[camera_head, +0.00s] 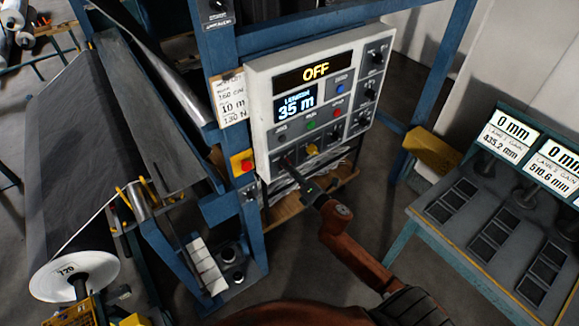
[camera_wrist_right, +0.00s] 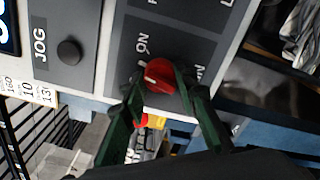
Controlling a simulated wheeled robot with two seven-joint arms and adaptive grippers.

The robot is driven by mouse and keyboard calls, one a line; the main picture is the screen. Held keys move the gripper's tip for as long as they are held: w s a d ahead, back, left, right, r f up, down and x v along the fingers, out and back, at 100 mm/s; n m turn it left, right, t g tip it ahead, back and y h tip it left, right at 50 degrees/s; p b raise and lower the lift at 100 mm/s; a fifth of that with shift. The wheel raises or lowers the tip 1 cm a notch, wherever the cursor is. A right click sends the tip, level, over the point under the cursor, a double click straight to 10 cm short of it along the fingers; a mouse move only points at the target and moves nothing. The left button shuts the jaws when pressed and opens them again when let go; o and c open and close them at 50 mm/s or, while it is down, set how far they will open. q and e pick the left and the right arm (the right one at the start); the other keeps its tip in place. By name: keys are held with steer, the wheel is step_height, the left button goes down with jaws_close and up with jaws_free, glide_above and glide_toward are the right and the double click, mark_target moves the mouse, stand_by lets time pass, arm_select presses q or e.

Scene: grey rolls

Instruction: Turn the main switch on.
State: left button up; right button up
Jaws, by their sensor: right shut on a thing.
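The main switch is a red rotary knob (camera_wrist_right: 160,76) on a dark square of the control panel, in the right wrist view. A white mark shows on its face, and an "ON" label is printed beside it. My right gripper (camera_wrist_right: 160,70) has its two dark green fingers on either side of the knob and is shut on it. In the head view my right gripper (camera_head: 290,168) reaches the lower left of the control panel (camera_head: 262,95) and covers the knob. The panel's top display (camera_head: 315,70) reads "OFF". My left gripper is not in view.
A red emergency button on a yellow plate (camera_head: 242,163) sits just left of the panel. A console with two displays (camera_head: 510,135) is at right.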

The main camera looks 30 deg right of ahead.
steer(key=m+p, duration=0.2)
steer(key=m, duration=0.4)
steer(key=shift+m, duration=0.3)
stand_by(0.4)
steer(key=o, duration=1.2)
steer(key=shift+c, duration=0.2)
steer(key=s+d, duration=0.1)
steer(key=s, duration=1.1)
